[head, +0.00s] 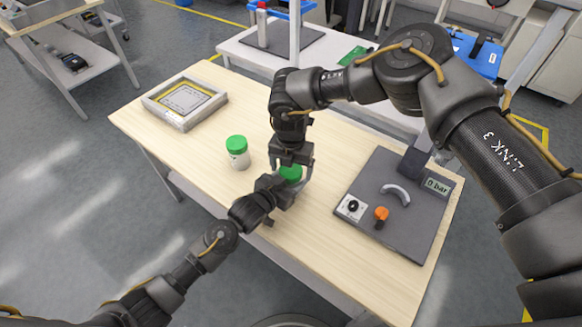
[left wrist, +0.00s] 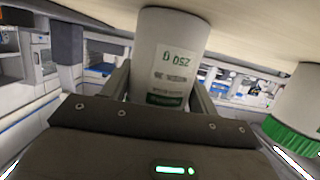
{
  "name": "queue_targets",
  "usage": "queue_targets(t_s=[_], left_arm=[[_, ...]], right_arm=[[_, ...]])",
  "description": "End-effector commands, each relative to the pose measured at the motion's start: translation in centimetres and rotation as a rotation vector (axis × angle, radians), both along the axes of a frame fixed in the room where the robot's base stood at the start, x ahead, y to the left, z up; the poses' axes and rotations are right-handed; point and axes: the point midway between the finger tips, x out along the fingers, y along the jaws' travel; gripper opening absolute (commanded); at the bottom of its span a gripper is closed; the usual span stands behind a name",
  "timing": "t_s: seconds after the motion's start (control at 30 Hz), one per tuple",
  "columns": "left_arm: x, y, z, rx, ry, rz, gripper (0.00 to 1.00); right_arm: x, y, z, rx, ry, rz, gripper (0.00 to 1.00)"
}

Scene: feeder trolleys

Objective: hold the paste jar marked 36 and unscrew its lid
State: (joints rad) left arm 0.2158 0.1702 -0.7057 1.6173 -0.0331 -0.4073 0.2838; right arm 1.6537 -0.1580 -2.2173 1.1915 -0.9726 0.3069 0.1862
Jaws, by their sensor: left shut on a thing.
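A white paste jar with a green lid (head: 290,173) stands on the wooden table, partly hidden by both grippers. My left gripper (head: 285,190) is shut on the jar's body from the front left. In the left wrist view the held jar (left wrist: 170,55) shows upside down between the fingers; its label is too blurred to read a number surely, and its lid is hidden. My right gripper (head: 291,160) points down from above, its fingers spread on either side of the green lid. A second white jar with a green lid (head: 238,152) stands to the left, free of both grippers.
A grey tray (head: 185,103) lies at the table's far left. A dark panel (head: 372,178) with a curved handle, orange knob and a "0 bar" display lies on the right. The table (head: 330,245) is bare in front of it. A white trolley stands behind.

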Motion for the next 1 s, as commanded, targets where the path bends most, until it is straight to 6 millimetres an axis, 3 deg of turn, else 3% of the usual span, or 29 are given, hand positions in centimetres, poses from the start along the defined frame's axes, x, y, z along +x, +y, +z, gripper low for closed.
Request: queue_targets(t_s=[0.33,0.6,0.8,1.0], left_arm=[[0.0,0.0,0.0,0.001,-0.001,0.001,0.0],[0.0,0.0,0.0,0.001,-0.001,0.001,0.0],[0.0,0.0,0.0,0.001,-0.001,0.0,0.0],[0.0,0.0,0.0,0.001,-0.001,0.0,0.0]], right_arm=[[0.0,0.0,0.5,0.002,-0.001,-0.001,0.84],[0.1,0.0,3.8,0.002,-0.002,-0.001,0.84],[0.0,0.0,4.6,0.001,0.001,-0.006,0.82],[0.1,0.1,6.8,0.002,-0.002,-0.182,0.82]])
